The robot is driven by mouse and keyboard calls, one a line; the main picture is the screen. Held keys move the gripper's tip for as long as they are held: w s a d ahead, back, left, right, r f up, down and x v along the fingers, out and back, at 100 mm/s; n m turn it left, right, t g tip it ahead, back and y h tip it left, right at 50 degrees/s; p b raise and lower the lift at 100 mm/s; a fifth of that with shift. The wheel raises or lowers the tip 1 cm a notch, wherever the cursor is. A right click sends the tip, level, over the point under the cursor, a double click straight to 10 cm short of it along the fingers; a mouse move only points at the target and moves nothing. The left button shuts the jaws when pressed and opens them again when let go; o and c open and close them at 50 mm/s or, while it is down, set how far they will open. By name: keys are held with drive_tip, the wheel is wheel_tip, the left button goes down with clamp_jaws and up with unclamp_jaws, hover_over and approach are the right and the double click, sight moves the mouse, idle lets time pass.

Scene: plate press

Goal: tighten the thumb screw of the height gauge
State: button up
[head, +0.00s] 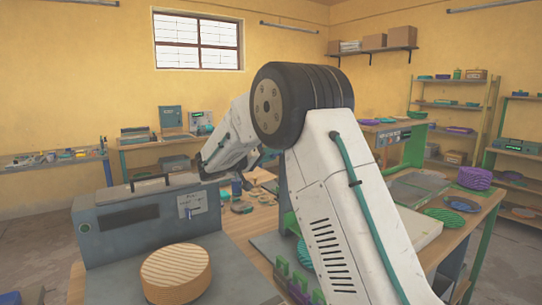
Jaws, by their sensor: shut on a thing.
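My white arm reaches up from the lower right, bends at a big dark joint and comes down to the left. My gripper (207,170) is at its far end, small and dark, by the top right corner of a grey machine. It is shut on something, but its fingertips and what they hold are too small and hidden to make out. A pale plate with a small blue and white marker (189,207) is on the machine's front, below the gripper. I cannot tell whether it is the height gauge. I cannot make out the thumb screw.
The grey machine (130,240) has a dark bar on top. A round ribbed wooden block (176,272) stands before it. Several small items lie on the wooden bench behind. Green plates (445,217) and a purple stack (474,178) stand on the right. My arm hides the middle.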

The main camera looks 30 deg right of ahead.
drive_tip(key=shift+f+m, duration=0.1)
drive_tip(key=shift+m, duration=4.2)
drive_tip(key=o, duration=1)
drive_tip(key=shift+a, duration=0.15)
drive_tip(key=a, duration=0.7)
drive_tip(key=shift+s+a, duration=0.15)
drive_tip(key=shift+a, duration=0.15)
